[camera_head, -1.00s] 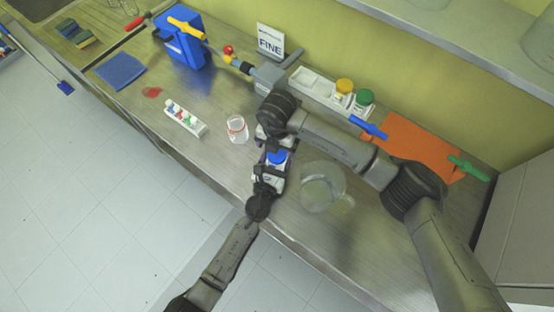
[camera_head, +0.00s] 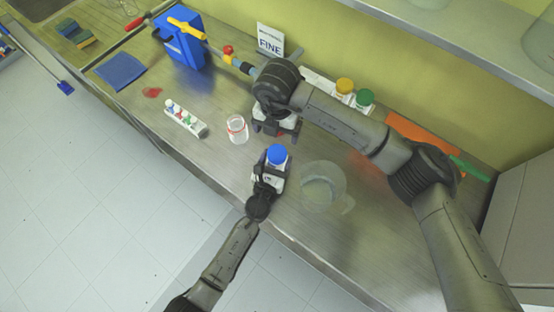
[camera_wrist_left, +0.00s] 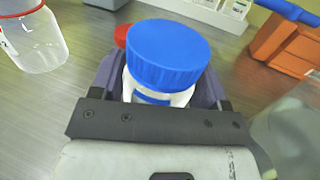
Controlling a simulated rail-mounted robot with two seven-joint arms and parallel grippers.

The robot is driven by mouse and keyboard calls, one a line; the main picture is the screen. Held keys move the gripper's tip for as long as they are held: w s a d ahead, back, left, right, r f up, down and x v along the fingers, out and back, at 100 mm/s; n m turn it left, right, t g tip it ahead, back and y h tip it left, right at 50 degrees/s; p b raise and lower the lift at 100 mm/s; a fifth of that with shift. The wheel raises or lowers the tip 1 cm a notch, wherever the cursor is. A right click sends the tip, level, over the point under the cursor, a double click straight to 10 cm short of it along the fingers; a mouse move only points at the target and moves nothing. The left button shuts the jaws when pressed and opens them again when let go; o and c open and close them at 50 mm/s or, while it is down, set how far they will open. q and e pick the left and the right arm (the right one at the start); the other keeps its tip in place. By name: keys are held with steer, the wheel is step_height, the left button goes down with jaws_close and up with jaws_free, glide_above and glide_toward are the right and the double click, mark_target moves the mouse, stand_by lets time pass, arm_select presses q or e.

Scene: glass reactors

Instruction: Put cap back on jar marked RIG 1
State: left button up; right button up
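A white jar (camera_wrist_left: 165,98) with a blue cap (camera_wrist_left: 170,52) stands upright in the left wrist view. In the head view the blue cap (camera_head: 277,154) sits on top of the jar. My left gripper (camera_head: 270,176) is shut around the jar's body, below the cap. My right gripper (camera_head: 276,131) is just behind the jar, apart from the cap, and its fingers look open. A clear jar (camera_head: 237,130) with a red ring and no cap stands to the left. No RIG 1 marking is readable.
A red object (camera_wrist_left: 122,36) shows partly behind the blue cap. A glass vessel (camera_head: 322,187) stands right of the held jar. A small vial rack (camera_head: 185,118), a blue container (camera_head: 182,45) and a FINE sign (camera_head: 270,43) are farther left and back. The counter's front edge is near.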

arm_select(q)
steer(key=o, duration=0.5)
steer(key=shift+s+a, duration=0.15)
steer(key=shift+s, duration=0.35)
steer(key=v, duration=1.2)
steer(key=shift+s+a, duration=0.2)
steer(key=shift+s, duration=0.15)
